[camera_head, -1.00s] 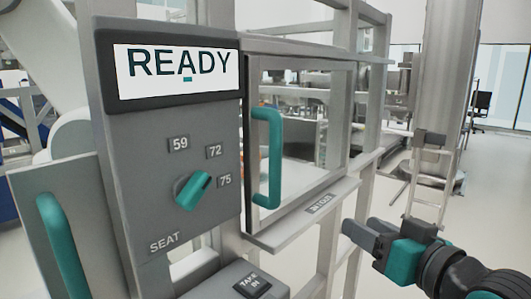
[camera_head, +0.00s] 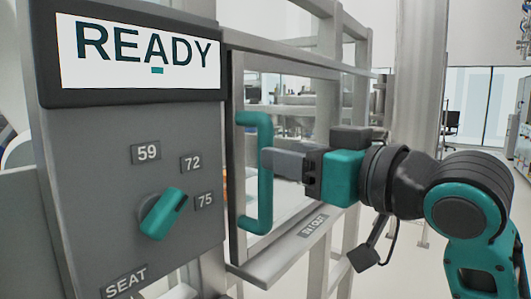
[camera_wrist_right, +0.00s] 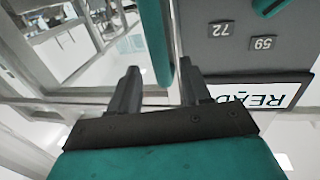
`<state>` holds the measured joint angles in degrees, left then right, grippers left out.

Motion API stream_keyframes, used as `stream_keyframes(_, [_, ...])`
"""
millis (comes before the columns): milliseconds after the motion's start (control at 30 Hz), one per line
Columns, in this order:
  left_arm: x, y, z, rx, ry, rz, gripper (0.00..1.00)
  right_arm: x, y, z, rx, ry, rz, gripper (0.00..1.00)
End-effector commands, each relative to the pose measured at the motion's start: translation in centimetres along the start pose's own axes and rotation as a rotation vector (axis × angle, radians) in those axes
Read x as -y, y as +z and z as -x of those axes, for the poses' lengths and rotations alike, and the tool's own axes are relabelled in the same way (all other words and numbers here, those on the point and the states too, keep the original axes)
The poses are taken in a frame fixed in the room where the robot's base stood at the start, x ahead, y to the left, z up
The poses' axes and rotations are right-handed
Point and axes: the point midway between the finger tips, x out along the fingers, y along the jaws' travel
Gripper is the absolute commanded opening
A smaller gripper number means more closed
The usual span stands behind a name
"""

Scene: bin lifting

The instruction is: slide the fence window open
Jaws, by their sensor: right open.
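The fence window (camera_head: 292,100) is a clear pane in a grey frame, right of the control panel. Its upright teal handle (camera_head: 264,210) stands at the pane's left edge; it also shows in the right wrist view (camera_wrist_right: 153,30). My right gripper (camera_head: 268,160) is at the handle's mid-height, coming from the right. In the right wrist view its two fingers (camera_wrist_right: 159,68) are open, with the handle between them in the picture. I cannot tell whether either finger touches it. The window's lower edge is partly hidden by the sill. My left gripper is not in view.
A labelled sill (camera_head: 290,250) runs below the window. A thick grey post (camera_head: 418,90) stands behind my right arm.

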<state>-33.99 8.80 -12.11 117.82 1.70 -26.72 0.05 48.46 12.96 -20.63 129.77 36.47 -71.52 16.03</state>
Motion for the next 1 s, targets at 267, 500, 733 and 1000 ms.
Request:
stream_keyframes(267, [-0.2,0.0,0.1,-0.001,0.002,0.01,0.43,0.0,-0.1,-4.4,-0.002,-0.001,0.0,0.48])
stream_keyframes(500, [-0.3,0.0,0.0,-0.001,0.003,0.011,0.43,0.0,0.0,-5.5,0.0,0.001,0.001,0.48])
stream_keyframes(733, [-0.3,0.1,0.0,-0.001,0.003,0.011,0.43,0.0,0.0,-5.4,-0.001,0.0,0.001,0.45])
stream_keyframes(1000, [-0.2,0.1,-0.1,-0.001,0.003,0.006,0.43,0.0,0.0,-5.4,-0.001,0.0,0.001,0.19])
